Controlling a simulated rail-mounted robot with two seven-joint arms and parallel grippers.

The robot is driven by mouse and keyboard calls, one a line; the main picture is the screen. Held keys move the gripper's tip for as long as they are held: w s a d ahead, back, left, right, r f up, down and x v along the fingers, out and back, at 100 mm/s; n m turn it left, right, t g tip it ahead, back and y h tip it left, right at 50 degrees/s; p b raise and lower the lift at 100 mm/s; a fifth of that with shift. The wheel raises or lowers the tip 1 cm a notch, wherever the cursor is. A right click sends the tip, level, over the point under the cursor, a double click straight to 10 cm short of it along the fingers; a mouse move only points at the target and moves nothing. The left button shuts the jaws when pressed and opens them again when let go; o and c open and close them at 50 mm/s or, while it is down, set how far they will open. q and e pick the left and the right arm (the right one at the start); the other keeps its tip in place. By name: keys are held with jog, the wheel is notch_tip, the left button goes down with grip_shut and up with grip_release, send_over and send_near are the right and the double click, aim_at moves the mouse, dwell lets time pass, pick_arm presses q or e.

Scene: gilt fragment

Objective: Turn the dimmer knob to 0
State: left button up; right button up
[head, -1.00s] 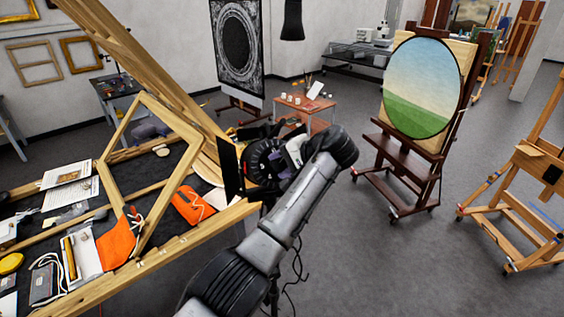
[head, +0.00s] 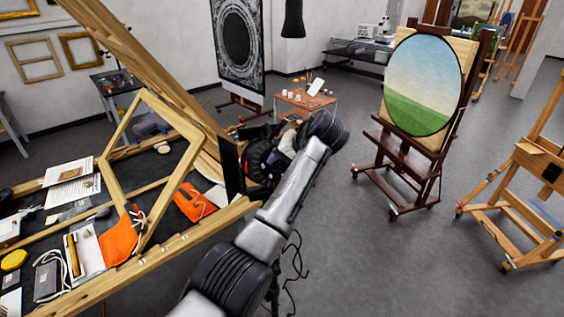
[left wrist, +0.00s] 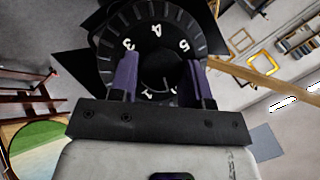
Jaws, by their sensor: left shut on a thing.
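The dimmer knob (left wrist: 157,48) is a round black dial with a ridged rim and white numerals in the left wrist view. The 3, 4 and 5 show along its upper part; marks lower down are partly hidden and I cannot read them surely. My left gripper (left wrist: 160,68) is shut on the knob, with a purple finger on each side of its face. In the head view the dark knob (head: 259,160) sits on the back of the black lamp, and my left gripper (head: 277,155) and wrist partly cover it. No pointer mark is clear. My right gripper is not in view.
Black flaps (head: 231,167) stick out from the lamp beside the worktable. A wooden frame (head: 190,160) and orange cloths (head: 121,238) are on the table to the left. A dark easel (head: 405,160) with an oval landscape stands to the right; the floor between is clear.

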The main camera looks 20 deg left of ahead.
pick_arm(q)
jog(key=o, duration=0.9)
jog(key=shift+d+r, duration=0.15)
jog(key=shift+d, duration=0.1)
jog(key=shift+b+v, duration=1.05)
jog(key=shift+v, duration=5.55)
jog(key=shift+s+a+r, duration=0.1)
jog(key=shift+a, duration=0.05)
